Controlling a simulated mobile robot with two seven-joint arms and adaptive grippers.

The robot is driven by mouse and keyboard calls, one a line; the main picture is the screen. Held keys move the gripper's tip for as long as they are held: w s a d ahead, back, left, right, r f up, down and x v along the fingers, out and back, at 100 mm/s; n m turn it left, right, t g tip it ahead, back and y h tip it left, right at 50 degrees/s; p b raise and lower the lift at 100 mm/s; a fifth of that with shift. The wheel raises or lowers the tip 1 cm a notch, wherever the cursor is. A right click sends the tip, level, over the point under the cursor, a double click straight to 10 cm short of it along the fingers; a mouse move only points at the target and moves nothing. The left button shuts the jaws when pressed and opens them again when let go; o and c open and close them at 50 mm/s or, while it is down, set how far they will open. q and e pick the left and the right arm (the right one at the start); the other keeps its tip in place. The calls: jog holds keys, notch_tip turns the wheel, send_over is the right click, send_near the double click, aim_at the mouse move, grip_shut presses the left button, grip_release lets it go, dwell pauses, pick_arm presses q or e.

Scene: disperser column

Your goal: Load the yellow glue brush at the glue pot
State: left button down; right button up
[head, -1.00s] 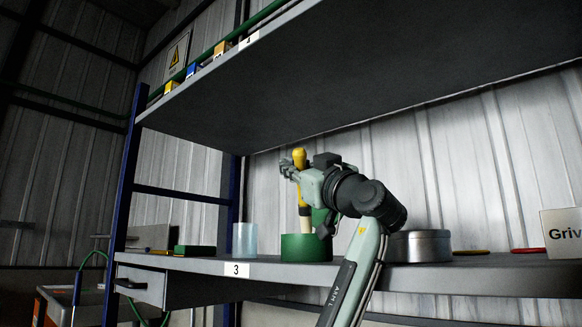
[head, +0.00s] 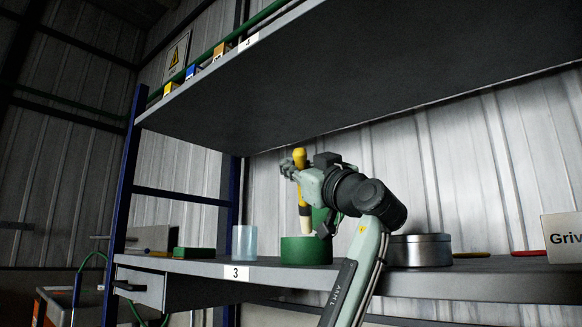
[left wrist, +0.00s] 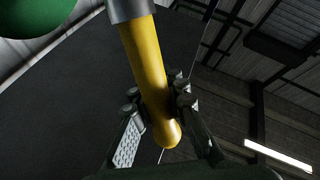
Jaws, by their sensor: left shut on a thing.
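The yellow glue brush (head: 300,160) stands upright in the head view, with pale bristles (head: 306,224) at its lower end. My left gripper (head: 289,169) is shut on its yellow handle. The handle also shows between the fingers in the left wrist view (left wrist: 147,70), with a grey metal collar (left wrist: 131,9). The green round pot (head: 306,251), which looks like the glue pot, stands on the shelf directly below the brush. My right gripper is not in view.
A pale blue cup (head: 245,242) stands left of the pot, and a round metal tin (head: 420,250) stands right of it, behind my arm. A green upright part (head: 320,217) shows behind the brush. An upper shelf (head: 350,75) overhangs the work shelf.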

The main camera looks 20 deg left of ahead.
pick_arm(q)
notch_tip(320, 180, up, 6)
jog(key=p, duration=0.4)
jog(key=shift+s, duration=0.15)
dwell(0.7)
